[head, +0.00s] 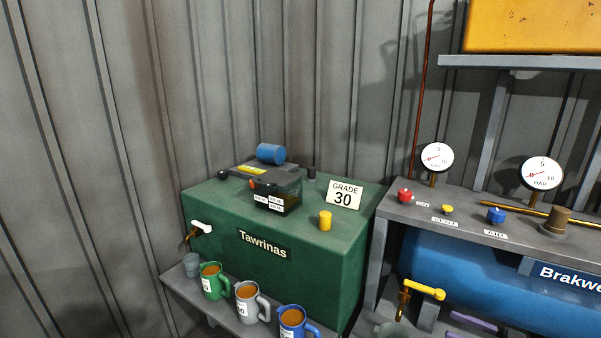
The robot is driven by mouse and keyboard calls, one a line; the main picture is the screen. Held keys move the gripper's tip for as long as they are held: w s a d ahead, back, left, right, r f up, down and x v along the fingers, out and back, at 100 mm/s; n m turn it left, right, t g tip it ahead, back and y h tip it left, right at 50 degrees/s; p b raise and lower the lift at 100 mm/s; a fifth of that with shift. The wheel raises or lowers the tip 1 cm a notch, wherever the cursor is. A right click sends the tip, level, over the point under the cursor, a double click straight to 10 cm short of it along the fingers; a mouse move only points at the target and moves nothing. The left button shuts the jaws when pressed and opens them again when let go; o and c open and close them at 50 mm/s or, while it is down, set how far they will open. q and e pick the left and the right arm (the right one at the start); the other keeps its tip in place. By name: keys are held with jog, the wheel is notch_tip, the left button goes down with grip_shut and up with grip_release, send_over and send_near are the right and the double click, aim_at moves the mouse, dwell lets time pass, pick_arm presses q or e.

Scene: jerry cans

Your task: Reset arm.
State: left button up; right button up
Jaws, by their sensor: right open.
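The rest of that arm is out of the frame. My left gripper is not in view. No jerry can can be made out for sure.
A green tank (210,215) labelled Tawrinas carries a dark box (283,182), a blue cylinder (271,153) and a "GRADE 30" sign (344,194). Several mugs (247,302) stand before it. A yellow tap (425,290) juts out at right; gauges (437,157) stand above.

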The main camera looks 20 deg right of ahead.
jog(key=w+a+f+m+g+h, duration=0.2)
jog(key=w+a+f+h, duration=0.15)
jog(key=a+f, duration=0.5)
jog(key=w+a+f+m+g+h, duration=0.25)
jog(key=a+f+h, duration=0.25)
jog(key=a+f, duration=0.4)
jog(key=s+a+r+g, duration=0.7)
jog(key=s+a+r, duration=0.3)
jog(key=s+a, duration=0.1)
notch_tip(320, 180, down, 17)
jog(key=s+p, duration=0.2)
jog(key=p, duration=0.3)
jog(key=s+d+f+g+p, duration=0.1)
jog(key=s+f+p, duration=0.1)
jog(key=s+f, duration=0.3)
jog(key=s+d+f+g+p, duration=0.1)
jog(key=s+f, duration=0.5)
jog(key=s, duration=0.6)
jog(key=shift+s+d+f+n+h+p, duration=0.15)
jog(key=shift+d+f+n+h+p, duration=0.2)
jog(key=shift+d+p, duration=0.25)
